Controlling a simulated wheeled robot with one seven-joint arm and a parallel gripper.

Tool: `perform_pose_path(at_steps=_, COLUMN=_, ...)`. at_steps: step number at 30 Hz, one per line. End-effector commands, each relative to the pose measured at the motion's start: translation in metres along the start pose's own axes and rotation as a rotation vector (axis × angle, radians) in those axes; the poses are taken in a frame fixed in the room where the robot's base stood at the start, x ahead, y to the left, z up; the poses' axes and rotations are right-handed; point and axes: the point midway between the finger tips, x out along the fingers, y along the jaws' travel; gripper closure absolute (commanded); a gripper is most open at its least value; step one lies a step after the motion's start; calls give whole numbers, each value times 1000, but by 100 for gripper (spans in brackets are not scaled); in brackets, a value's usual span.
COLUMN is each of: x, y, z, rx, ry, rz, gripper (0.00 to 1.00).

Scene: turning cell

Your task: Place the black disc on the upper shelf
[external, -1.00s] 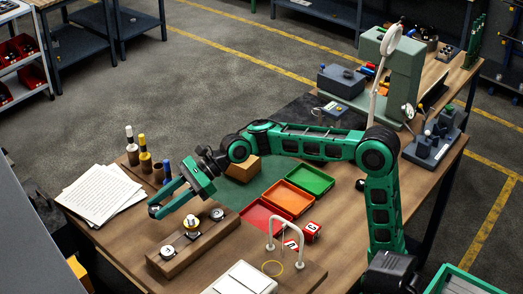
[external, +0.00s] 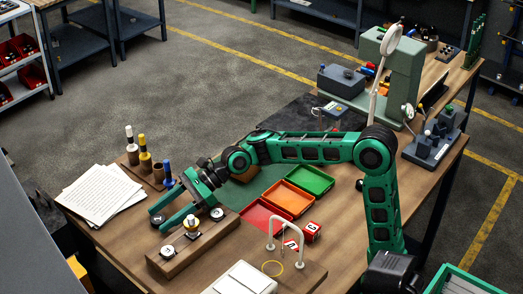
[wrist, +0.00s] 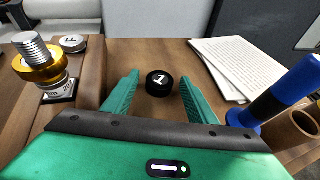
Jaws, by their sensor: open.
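The black disc (wrist: 159,82) is a short round piece with a white "1" on top. It lies on the wooden bench between the tips of my gripper (wrist: 159,78) in the wrist view, with gaps to both green fingers. In the external view the disc (external: 157,219) is small and dark near the fingertips, at the bench's left end. My gripper (external: 160,218) is open and holds nothing, low over the bench. I cannot tell which surface is the upper shelf.
A wooden block with a gold-and-silver part (wrist: 40,62) stands left of my fingers in the wrist view. White papers (wrist: 240,62) lie behind right. A blue-handled tool (wrist: 275,97) stands close on the right. Red, orange and green trays (external: 288,200) sit farther along the bench.

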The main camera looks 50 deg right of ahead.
Motion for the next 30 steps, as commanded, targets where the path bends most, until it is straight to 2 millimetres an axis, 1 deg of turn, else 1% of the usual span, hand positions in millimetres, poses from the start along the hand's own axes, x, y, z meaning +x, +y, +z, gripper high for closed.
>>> perform_pose_path(at_steps=4, x=-4, y=-1, z=1, rx=0, ry=0, rz=-1, gripper=48)
perform_pose_path(at_steps=8, x=-19, y=-1, z=1, rx=-1, ry=0, rz=-4, gripper=48)
perform_pose_path(at_steps=15, x=-66, y=-2, z=0, rx=0, ry=2, rz=-6, gripper=48)
perform_pose_path(at_steps=21, x=-100, y=-1, z=1, rx=0, ry=1, rz=-3, gripper=48)
perform_pose_path(at_steps=25, x=-113, y=-1, z=1, rx=0, ry=0, rz=-2, gripper=48)
perform_pose_path(at_steps=30, x=-120, y=-1, z=1, rx=1, ry=0, rz=-1, gripper=48)
